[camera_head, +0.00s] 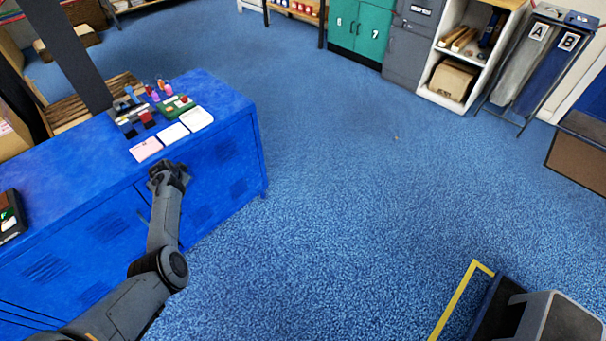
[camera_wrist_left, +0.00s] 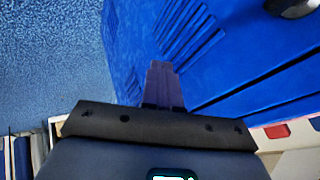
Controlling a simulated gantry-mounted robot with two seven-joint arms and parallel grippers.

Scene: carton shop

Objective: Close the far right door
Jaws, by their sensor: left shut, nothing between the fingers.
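The blue cabinet (camera_head: 60,170) stands at the left of the head view, with louvred doors on its front. The far right door (camera_head: 215,185) is at the cabinet's right end and looks nearly flush with the front; I cannot tell if it is fully shut. Its louvred blue face also shows in the left wrist view (camera_wrist_left: 215,60). My left gripper (camera_head: 168,175) is at the upper left part of that door, near the seam with the neighbouring door. Its fingers (camera_wrist_left: 163,85) are shut and empty, close to the door face; contact is unclear. My right gripper is out of view.
Cards (camera_head: 172,134) and small coloured items (camera_head: 160,95) lie on the cabinet top, just behind my gripper. The blue carpet (camera_head: 340,180) right of the cabinet is clear. A grey and black object (camera_head: 555,318) stands at the bottom right beside yellow floor tape (camera_head: 458,298).

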